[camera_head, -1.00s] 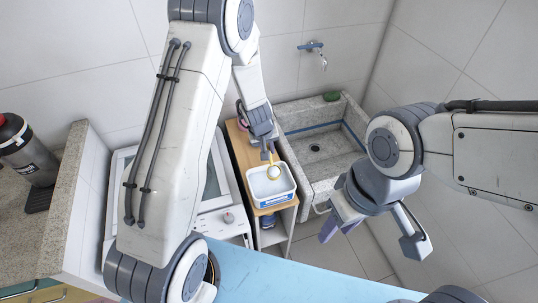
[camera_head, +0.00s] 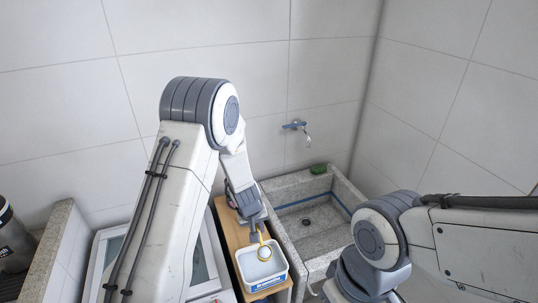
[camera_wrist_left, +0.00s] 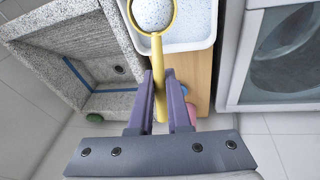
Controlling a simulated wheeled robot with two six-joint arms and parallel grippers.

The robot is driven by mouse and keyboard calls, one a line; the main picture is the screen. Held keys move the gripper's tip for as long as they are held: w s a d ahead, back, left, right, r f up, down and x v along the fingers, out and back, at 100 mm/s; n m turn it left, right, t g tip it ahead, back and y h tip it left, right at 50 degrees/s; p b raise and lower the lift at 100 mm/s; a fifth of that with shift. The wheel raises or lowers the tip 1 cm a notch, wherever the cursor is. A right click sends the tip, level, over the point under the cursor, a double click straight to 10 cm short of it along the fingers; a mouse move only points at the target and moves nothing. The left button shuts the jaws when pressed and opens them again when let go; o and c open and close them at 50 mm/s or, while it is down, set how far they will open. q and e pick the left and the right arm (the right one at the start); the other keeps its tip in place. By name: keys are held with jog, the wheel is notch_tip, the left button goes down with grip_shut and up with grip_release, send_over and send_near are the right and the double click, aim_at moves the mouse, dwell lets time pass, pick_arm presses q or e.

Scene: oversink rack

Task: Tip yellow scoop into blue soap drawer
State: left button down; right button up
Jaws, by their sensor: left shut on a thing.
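My left gripper (camera_head: 259,231) is shut on the handle of the yellow scoop (camera_head: 264,252), over the white tub (camera_head: 265,285) with a blue label. In the left wrist view the purple fingers (camera_wrist_left: 160,92) clamp the yellow handle (camera_wrist_left: 158,62). The scoop's round bowl holds white speckled powder (camera_wrist_left: 152,12), and similar powder lies in the tub. Whether the bowl touches the tub's powder is unclear. No blue soap drawer shows. My right arm is at the right, with its gripper fingers out of frame.
The tub stands on a wooden-topped cabinet (camera_head: 226,222) between a white washing machine (camera_wrist_left: 228,90) and a stone sink (camera_head: 276,190). A green item (camera_head: 318,169) lies on the sink's back rim.

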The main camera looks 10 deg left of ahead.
pick_arm(q)
jog(key=s+a+f+m+h+b, duration=0.1)
jog(key=s+f+m+b, duration=0.4)
jog(key=b, duration=0.5)
jog(key=shift+s+a+f+m+g, duration=0.15)
jog(key=shift+s+a+m+g, duration=0.35)
jog(key=shift+s, duration=0.75)
